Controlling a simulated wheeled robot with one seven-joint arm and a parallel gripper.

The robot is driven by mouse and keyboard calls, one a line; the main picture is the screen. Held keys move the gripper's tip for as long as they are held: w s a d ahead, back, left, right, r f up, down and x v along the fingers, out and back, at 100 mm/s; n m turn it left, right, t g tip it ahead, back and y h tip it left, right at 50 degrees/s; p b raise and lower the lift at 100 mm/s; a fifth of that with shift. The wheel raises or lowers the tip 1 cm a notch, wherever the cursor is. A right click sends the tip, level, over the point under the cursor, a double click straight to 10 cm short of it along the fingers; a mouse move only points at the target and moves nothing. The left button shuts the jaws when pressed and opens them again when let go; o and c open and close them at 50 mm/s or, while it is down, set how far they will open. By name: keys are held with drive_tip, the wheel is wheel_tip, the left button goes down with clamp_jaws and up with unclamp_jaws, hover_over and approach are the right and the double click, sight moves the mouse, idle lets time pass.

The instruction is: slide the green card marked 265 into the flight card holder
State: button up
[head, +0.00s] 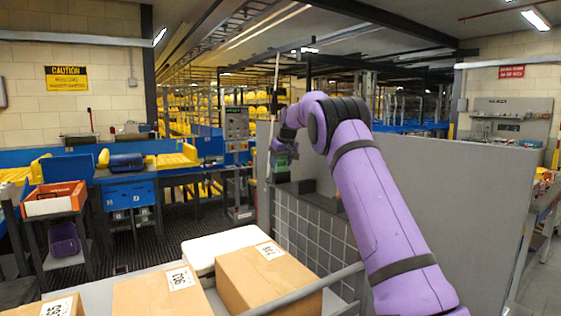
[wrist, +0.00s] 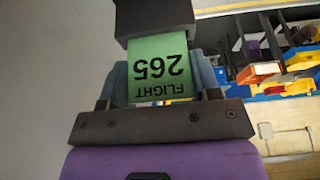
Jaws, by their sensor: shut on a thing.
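The green card (wrist: 158,72) reads FLIGHT 265, upside down in the wrist view. My gripper (wrist: 162,85) is shut on it, with a finger at each side. The card's far end meets a dark block (wrist: 165,18), which looks like the flight card holder. I cannot tell whether the card's edge is inside its slot or only against it. In the head view my gripper (head: 284,147) is at the grey panel's left end, with a small green patch of the card (head: 282,160) showing just above the dark holder (head: 282,176).
A grey panel (head: 455,190) stands behind and beside my arm. A blue conveyor table (head: 125,174) with a dark suitcase (head: 127,161) stands at the left, beside a cart with an orange bin (head: 54,198).

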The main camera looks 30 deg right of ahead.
drive_tip(key=shift+f, duration=0.45)
drive_tip(key=o, duration=1)
drive_tip(key=v, duration=1)
drive_tip(key=shift+r, duration=0.35)
drive_tip(key=shift+s, duration=0.1)
